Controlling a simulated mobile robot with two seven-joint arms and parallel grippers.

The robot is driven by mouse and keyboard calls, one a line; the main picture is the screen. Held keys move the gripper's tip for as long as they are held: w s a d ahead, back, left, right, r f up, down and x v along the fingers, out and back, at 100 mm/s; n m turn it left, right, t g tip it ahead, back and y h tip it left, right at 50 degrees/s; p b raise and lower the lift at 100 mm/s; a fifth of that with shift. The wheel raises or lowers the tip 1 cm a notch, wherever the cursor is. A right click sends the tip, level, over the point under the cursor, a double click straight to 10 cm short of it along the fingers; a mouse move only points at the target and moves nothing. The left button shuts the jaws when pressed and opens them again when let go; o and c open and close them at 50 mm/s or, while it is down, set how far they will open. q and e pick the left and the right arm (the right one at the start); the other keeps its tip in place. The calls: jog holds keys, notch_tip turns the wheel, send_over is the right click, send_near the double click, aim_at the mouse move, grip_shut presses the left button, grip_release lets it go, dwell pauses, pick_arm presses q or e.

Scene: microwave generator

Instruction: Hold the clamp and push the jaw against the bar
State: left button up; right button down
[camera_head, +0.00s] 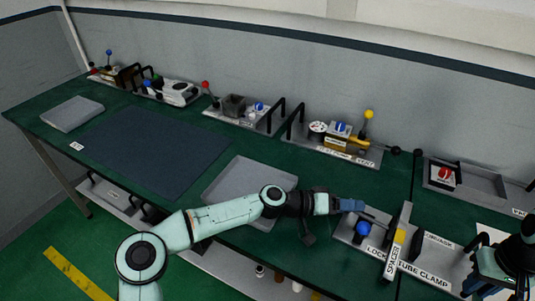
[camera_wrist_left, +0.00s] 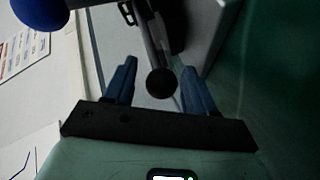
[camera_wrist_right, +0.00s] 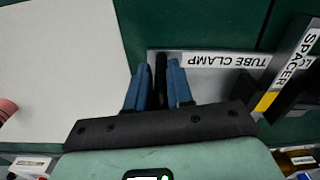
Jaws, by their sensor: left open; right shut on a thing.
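The tube clamp (camera_head: 436,276) is a grey tray-like fixture with "LOCK" and "TUBE CLAMP" labels at the front right of the bench. A grey bar labelled "SPACER" (camera_head: 391,262) lies across it. A blue ball knob (camera_head: 362,229) stands at its left end. My left gripper (camera_wrist_left: 155,90) is open, with its fingers on either side of a thin rod ending in a black ball (camera_wrist_left: 162,82); contact cannot be told. My right gripper (camera_wrist_right: 158,82) is shut on a black upright handle (camera_wrist_right: 160,70) at the clamp's right end. I cannot clearly make out the jaw.
An empty grey tray (camera_head: 232,177) lies left of my left gripper. A dark mat (camera_head: 150,150) covers the left bench. Other fixtures with coloured knobs (camera_head: 345,143) line the wall. A fixture with a red knob (camera_head: 444,174) stands behind the clamp.

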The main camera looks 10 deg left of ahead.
pick_arm(q)
jog(key=shift+w+a+f, duration=0.1)
jog(key=shift+w+a, duration=0.15)
jog(key=shift+a, duration=0.2)
jog(key=a, duration=0.2)
jog(key=shift+w+a, duration=0.35)
jog(key=v, duration=1.1)
jog(key=shift+d, duration=0.15)
jog(key=shift+d+y, duration=0.15)
jog(key=shift+y, duration=0.15)
jog(key=w+y, duration=0.1)
jog(key=w+d+t+y, duration=0.1)
jog(key=t+y, duration=0.1)
jog(key=shift+w+d+f, duration=0.2)
jog(key=shift+w+d, duration=0.1)
jog(key=shift+w, duration=0.1)
jog(key=w+a+r+t+y, duration=0.1)
jog(key=w+a+r+m+t+y, duration=0.1)
jog(key=r+t, duration=0.1)
jog(key=shift+w+a, duration=0.2)
jog(key=shift+w, duration=0.2)
jog(key=a+r+m+t+y, duration=0.1)
jog(key=a+r+t+y, duration=0.1)
jog(key=a, duration=0.6)
jog(key=a+r+m+t+y, duration=0.1)
jog(key=a+r+y, duration=0.3)
jog(key=a+r, duration=0.3)
jog(key=shift+w+a+t, duration=0.3)
jog(key=shift+a+t, duration=0.1)
jog(key=shift+a, duration=0.4)
